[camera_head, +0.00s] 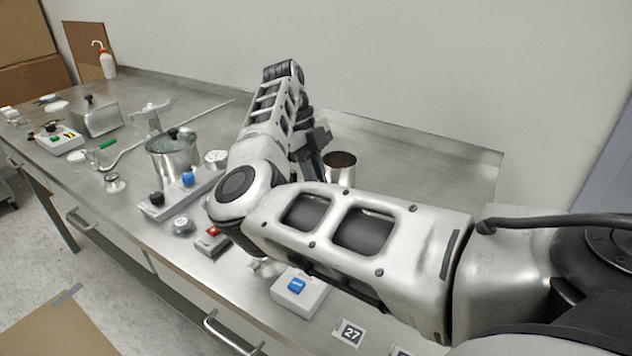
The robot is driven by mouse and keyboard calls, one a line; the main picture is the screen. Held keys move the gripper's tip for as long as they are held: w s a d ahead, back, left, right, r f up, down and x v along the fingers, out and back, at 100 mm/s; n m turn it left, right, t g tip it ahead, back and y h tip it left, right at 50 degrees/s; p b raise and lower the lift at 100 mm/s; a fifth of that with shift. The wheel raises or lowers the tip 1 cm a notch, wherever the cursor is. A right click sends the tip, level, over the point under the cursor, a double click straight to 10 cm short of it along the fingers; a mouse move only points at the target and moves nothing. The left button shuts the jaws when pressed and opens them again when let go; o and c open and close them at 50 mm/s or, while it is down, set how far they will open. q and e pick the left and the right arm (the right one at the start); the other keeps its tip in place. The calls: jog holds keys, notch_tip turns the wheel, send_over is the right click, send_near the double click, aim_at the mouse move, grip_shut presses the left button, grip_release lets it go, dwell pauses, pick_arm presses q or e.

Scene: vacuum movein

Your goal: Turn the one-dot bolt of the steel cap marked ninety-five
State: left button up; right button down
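I cannot make out any cap marked ninety-five or a one-dot bolt in this view. A small round steel piece (181,225) sits near the bench's front edge, but its markings are too small to read. My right arm comes in from the right and reaches across the steel bench (420,150). My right gripper (312,160) is at the far end of that arm, just left of an open steel can (340,170). Its fingers are partly hidden by the arm, and I cannot tell whether they are open. My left gripper is out of view.
A steel pot with a glass lid (172,160) and a block with blue and black knobs (178,194) stand left of the arm. The bench's back right is clear.

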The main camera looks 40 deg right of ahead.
jog(key=m+y, duration=0.1)
jog(key=m, duration=0.2)
jog(key=shift+d+m+y+b, duration=0.1)
jog(key=shift+m+y+b, duration=0.2)
jog(key=shift+m+b, duration=0.1)
jog(key=m+y, duration=0.1)
jog(key=m, duration=0.3)
jog(key=shift+t+b, duration=0.4)
jog(key=shift+d+m+y, duration=0.1)
jog(key=shift+m+y, duration=0.4)
jog(key=shift+m, duration=0.6)
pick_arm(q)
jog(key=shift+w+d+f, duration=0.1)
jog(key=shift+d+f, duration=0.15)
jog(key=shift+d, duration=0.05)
pick_arm(e)
jog(key=shift+t, duration=0.3)
jog(key=shift+m, duration=0.3)
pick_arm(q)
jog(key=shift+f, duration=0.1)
pick_arm(e)
jog(key=c, duration=1.4)
grip_release()
jog(key=shift+s, duration=0.1)
jog(key=shift+c, duration=0.2)
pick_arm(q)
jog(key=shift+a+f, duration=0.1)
